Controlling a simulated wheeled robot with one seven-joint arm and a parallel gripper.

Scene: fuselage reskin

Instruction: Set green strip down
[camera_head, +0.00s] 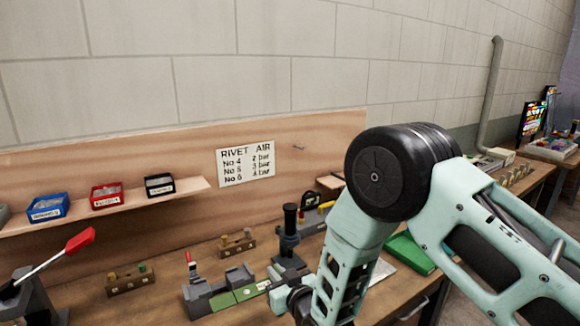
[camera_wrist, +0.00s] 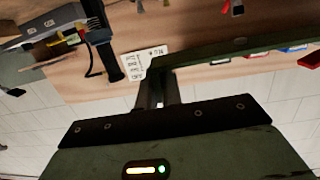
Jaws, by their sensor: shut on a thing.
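My gripper (camera_wrist: 160,92) is shut on the green strip (camera_wrist: 235,47), a long dark green bar that runs from the fingers to the right edge of the wrist view. In the head view, a green length (camera_head: 238,296) shows low in the middle, in front of or against a grey vise-like fixture (camera_head: 203,297). I cannot tell whether it touches the fixture. My arm fills the right of the head view, and my gripper's fingertips cannot be made out there.
The wooden bench (camera_head: 165,310) holds a black upright tool (camera_head: 289,235), small wooden blocks (camera_head: 130,282) and a red-handled lever tool (camera_head: 55,260). A green flat case (camera_head: 410,253) lies behind my arm. A shelf (camera_head: 150,198) with small bins runs along the back board.

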